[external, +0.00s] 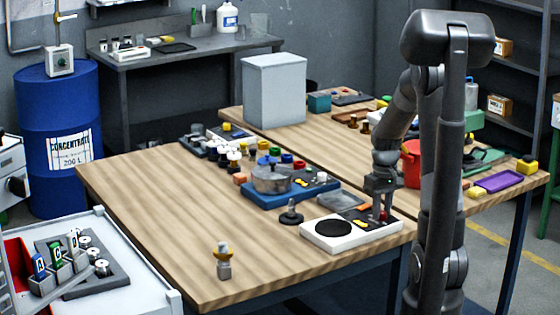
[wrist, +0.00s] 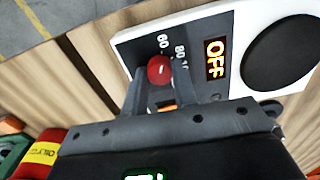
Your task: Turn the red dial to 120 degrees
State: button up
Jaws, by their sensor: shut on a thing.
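The red dial (wrist: 160,68) is a small round knob on a white panel with a black top plate.
A round black plate (wrist: 281,52) lies beside the display. A blue unit with a metal pot (external: 271,179), a dark round-based knob (external: 291,214) and a grey tray (external: 341,199) stand close by. A red bucket (external: 411,163) is behind my arm. The table's front left is mostly clear.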

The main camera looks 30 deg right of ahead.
jog(key=m, duration=0.6)
jog(key=shift+m, duration=0.4)
jog(key=m, duration=1.2)
jog(key=shift+m, duration=0.3)
jog(key=m, duration=0.6)
jog(key=shift+m, duration=0.3)
jog(key=o, duration=1)
